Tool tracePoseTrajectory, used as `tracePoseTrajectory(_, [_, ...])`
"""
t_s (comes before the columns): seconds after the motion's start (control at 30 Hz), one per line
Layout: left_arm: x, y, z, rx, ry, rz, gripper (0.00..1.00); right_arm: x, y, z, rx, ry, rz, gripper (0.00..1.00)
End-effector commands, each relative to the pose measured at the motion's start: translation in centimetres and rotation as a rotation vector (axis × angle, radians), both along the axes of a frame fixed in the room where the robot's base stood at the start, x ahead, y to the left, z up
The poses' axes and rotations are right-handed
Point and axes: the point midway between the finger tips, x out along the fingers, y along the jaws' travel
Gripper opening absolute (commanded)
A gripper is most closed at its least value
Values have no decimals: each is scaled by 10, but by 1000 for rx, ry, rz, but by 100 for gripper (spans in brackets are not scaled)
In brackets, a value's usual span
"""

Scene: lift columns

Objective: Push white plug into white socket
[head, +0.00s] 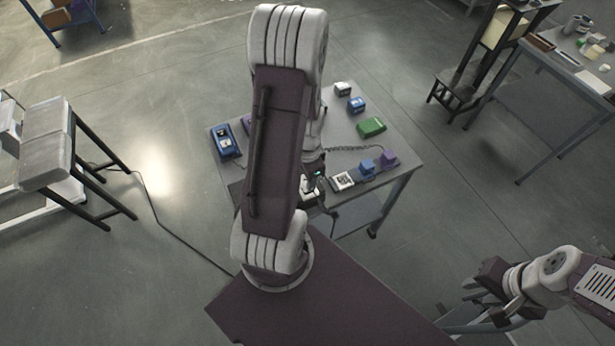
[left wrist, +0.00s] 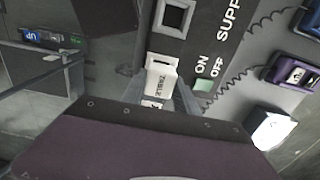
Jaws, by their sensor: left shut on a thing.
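The white plug (left wrist: 163,78) is a pale block with a printed label, held between the dark fingers of my left gripper (left wrist: 160,98). It is partly covered by the wrist housing. The white socket (left wrist: 173,17) is a white-framed square with a dark opening on a black panel. The plug is apart from it, below it in the left wrist view. In the head view the socket (head: 342,181) lies near the table's front edge, just right of my left gripper (head: 312,186). My right gripper (head: 497,291) is away from the table at the lower right; its jaw gap is unclear.
The black panel carries a green switch (left wrist: 208,83) beside ON/OFF lettering. The table (head: 333,134) also holds a green block (head: 372,127), a blue plug (head: 366,167), a purple plug (head: 389,158) and a blue device (head: 226,141). Coiled cables run beside the panel.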

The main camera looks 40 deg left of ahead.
Motion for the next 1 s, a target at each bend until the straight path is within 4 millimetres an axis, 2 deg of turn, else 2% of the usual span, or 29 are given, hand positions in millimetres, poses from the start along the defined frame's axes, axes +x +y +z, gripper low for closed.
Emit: tracePoseTrajectory(1.0, [0,0,-13,-1,0,0,0,0,0,-10,0,0,0,36])
